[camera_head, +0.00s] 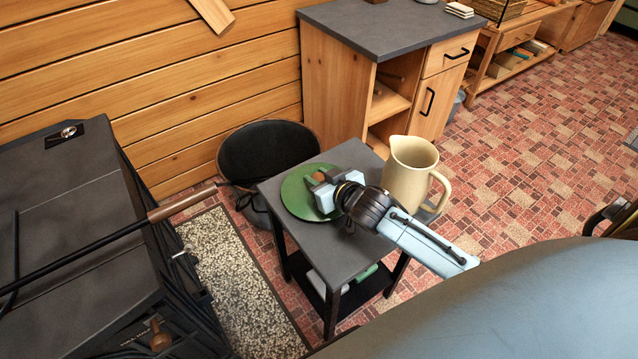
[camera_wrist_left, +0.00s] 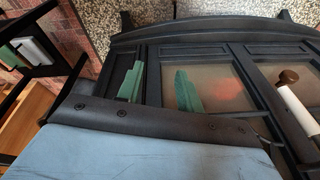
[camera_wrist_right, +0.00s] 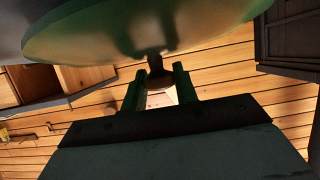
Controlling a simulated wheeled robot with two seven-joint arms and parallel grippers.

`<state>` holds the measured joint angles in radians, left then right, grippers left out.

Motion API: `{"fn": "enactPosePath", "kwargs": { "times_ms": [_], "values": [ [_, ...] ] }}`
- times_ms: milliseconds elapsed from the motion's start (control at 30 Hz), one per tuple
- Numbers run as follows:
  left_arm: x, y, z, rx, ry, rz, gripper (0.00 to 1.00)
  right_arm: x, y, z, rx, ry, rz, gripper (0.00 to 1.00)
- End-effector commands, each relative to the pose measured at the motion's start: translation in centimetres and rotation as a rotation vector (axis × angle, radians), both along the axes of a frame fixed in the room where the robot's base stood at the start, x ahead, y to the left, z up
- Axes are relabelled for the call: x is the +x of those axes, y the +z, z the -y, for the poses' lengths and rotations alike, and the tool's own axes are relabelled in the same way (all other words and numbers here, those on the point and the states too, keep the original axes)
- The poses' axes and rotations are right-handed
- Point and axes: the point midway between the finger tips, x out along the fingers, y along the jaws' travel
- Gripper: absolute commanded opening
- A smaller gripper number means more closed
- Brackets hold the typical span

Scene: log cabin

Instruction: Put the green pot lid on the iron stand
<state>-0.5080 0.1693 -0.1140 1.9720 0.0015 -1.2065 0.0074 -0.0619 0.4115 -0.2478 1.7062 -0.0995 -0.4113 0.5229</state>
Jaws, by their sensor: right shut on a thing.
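The green pot lid (camera_head: 300,196) is a round disc seen over the left part of a small grey-topped side table (camera_head: 345,240); I cannot tell its height above the top. My right gripper (camera_head: 328,192) is shut on the lid's brown knob. In the right wrist view the lid (camera_wrist_right: 90,35) fills the top, with its knob (camera_wrist_right: 157,72) between the fingertips. My left gripper (camera_wrist_left: 160,88) shows only in its wrist view, open and empty, in front of a dark framed unit with glass panes. I cannot pick out a separate iron stand; the lid or arm may hide it.
A cream pitcher (camera_head: 411,168) stands on the table's right side, close to my right gripper. A wooden cabinet (camera_head: 350,95) is behind. A black stove-like unit (camera_head: 60,200) fills the left. A black round-backed object (camera_head: 265,148) is behind the table.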

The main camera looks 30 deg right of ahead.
Motion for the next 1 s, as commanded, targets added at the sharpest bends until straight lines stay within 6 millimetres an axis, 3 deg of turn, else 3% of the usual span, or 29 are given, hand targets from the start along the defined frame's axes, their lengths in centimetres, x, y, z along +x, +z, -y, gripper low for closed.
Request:
{"fn": "enactPosePath", "kwargs": {
  "times_ms": [200, 533, 567, 700, 1000],
  "values": [
    [0.1, 1.2, 0.6, -0.009, -0.001, 0.008, 0.36, 0.1, -1.0, 0.0, 0.002, 0.001, 0.003, 0.03],
    [0.2, 1.4, 0.6, -0.009, -0.001, 0.009, 0.36, 0.0, -1.3, -0.1, 0.001, 0.001, 0.002, 0.03],
    [0.2, 1.5, 0.6, -0.009, -0.001, 0.010, 0.36, 0.0, -1.4, 0.0, 0.001, 0.001, 0.000, 0.30],
    [0.2, 1.5, 0.6, -0.009, -0.001, 0.008, 0.36, 0.0, -1.3, 0.0, 0.001, 0.001, 0.000, 0.49],
    [0.2, 1.5, 0.6, -0.009, -0.001, 0.009, 0.36, 0.0, -1.3, 0.0, 0.001, 0.001, 0.001, 0.51]
  ]
}}
